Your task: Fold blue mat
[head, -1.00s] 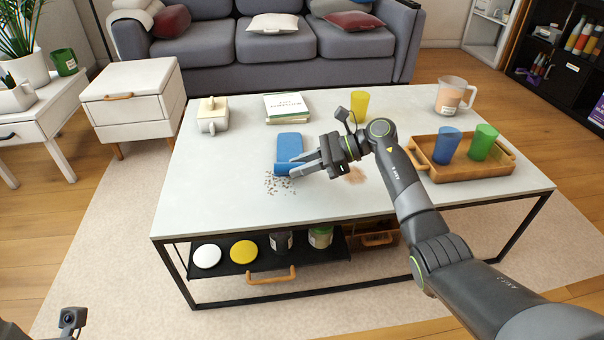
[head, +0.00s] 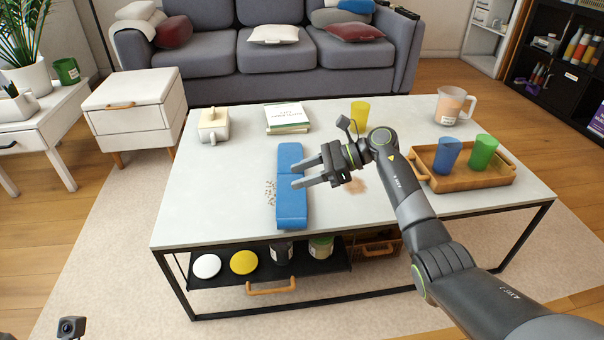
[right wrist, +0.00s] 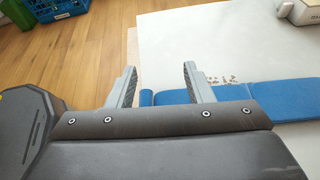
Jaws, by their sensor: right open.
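The blue mat (head: 291,208) lies on the low table as a long narrow strip running front to back, with a crosswise seam near its middle. In the right wrist view the mat (right wrist: 285,97) crosses behind my fingers, and part of it is hidden by them. My right gripper (head: 297,177) is open and empty, its fingertips at the mat's right edge near the seam. I cannot tell whether they touch it. In the right wrist view the gripper's (right wrist: 160,68) two fingers stand apart. My left gripper is not in view.
Dark crumbs (head: 270,191) lie along the mat's left side, and a brown powder patch (head: 357,185) lies to the right. A wooden tray (head: 470,180) holds blue and green cups. A yellow cup (head: 360,114), books (head: 287,117) and a teapot (head: 213,123) stand farther back.

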